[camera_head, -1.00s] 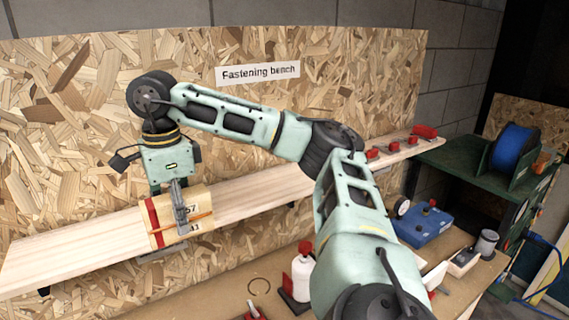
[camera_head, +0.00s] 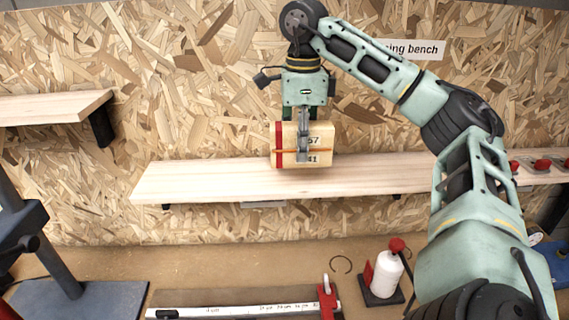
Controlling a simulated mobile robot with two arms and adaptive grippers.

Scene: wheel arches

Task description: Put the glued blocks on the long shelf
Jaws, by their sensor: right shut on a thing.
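The glued blocks (camera_head: 289,146) are a pale wooden stack with a red band at the left end, an orange strap and printed numbers. My right gripper (camera_head: 303,150) points down and is shut on them. The blocks overlap the long shelf (camera_head: 220,183), a pale plank on the chipboard wall, near its left part. I cannot tell whether their underside touches the plank or hangs just above it. The fingers hide part of the front face. My left gripper is not in view.
A higher short shelf (camera_head: 50,108) is at the left. Small red-topped items (camera_head: 542,164) sit on the plank's right end. Below are a white bottle (camera_head: 386,275), a ruler strip (camera_head: 240,311) and a dark stand (camera_head: 85,300). The plank left of the blocks is clear.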

